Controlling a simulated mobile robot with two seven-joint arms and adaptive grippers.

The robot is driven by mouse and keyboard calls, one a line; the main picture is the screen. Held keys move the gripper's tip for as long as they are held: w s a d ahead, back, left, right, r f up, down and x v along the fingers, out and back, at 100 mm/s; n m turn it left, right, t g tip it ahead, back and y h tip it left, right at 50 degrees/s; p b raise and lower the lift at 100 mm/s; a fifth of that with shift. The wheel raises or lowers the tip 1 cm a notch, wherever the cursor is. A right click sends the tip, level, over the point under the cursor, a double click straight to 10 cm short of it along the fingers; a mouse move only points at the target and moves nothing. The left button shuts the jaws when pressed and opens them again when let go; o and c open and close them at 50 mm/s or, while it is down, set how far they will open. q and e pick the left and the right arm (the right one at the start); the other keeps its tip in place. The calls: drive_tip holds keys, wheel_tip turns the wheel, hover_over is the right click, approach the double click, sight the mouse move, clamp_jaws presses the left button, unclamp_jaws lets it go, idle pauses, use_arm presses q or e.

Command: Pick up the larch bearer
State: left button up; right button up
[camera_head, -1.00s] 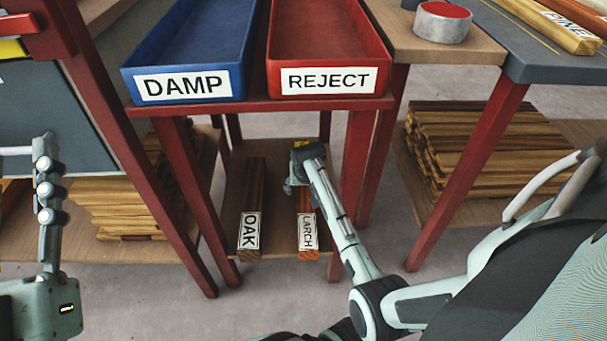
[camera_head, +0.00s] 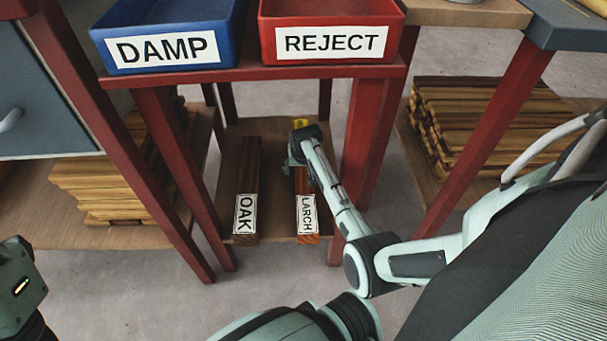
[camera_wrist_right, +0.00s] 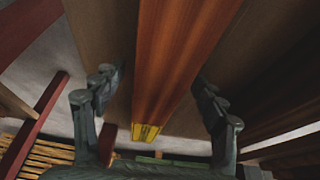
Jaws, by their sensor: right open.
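The larch bearer is a long reddish-brown wooden bar with a white LARCH label (camera_head: 307,214) on its near end. It lies on the low shelf under the trays, beside the oak bearer (camera_head: 247,190). My right gripper (camera_head: 302,146) is over the far part of the larch bearer and hides some of it. In the right wrist view the open fingers (camera_wrist_right: 155,95) stand on either side of the larch bearer (camera_wrist_right: 178,50), with gaps visible. Its far end is yellow. Part of my left arm shows at the lower left edge; its fingers do not show.
The blue DAMP tray (camera_head: 165,50) and red REJECT tray (camera_head: 330,42) stand on the red-legged stand above the low shelf (camera_head: 275,205). Red legs flank the shelf opening. Stacked boards (camera_head: 470,125) lie on the right shelf, and more boards (camera_head: 110,185) on the left.

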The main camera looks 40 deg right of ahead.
drive_tip(key=shift+c, duration=0.5)
clamp_jaws()
drive_tip(key=shift+w, duration=0.1)
